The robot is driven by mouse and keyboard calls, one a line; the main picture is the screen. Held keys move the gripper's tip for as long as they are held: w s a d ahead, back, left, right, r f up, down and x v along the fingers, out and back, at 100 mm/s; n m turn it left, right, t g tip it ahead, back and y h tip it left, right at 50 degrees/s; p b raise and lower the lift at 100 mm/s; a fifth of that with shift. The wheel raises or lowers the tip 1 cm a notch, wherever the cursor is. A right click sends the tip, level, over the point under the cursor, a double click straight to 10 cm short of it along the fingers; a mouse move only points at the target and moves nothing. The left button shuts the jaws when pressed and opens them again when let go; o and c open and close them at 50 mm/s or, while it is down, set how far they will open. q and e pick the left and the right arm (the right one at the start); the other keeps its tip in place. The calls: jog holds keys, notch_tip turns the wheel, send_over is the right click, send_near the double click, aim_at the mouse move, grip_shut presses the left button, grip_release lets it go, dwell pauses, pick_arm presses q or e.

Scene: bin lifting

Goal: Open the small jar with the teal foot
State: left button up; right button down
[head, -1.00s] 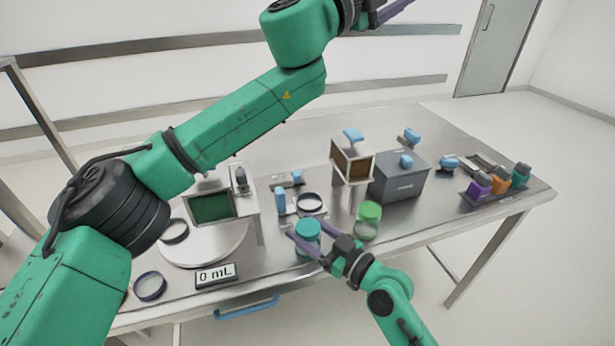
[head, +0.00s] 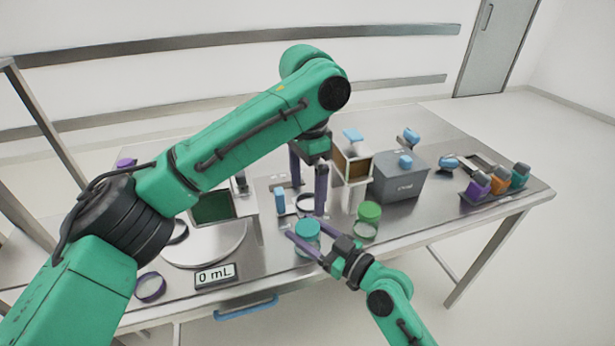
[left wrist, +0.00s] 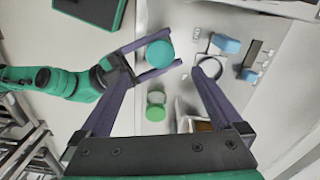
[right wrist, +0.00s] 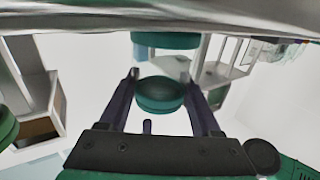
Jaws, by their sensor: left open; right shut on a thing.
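The small jar stands on the table at front middle in the head view. Its teal lid (head: 307,229) faces up. In the right wrist view its teal foot (right wrist: 165,40) and its lid (right wrist: 160,97) show with a clear body between them. My right gripper (head: 304,243) is shut on the jar from the side, one finger on each side of it. My left gripper (head: 307,199) is open and empty, fingers pointing down, above and slightly behind the jar. In the left wrist view the lid (left wrist: 159,54) shows beyond the spread fingers.
A green-lidded jar (head: 368,213) stands close on the right. A dark ring (left wrist: 208,68) lies behind the jar. A round plate (head: 205,252) and a 0 mL display (head: 215,275) are on the left. A grey box (head: 400,182) stands at the back right.

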aim_at(307, 227)
pick_arm(q)
notch_tip(307, 227, down, 10)
jog(key=shift+r, duration=0.1)
jog(key=shift+c, duration=0.3)
jog(key=c, duration=1.5)
jog(key=shift+r, duration=0.15)
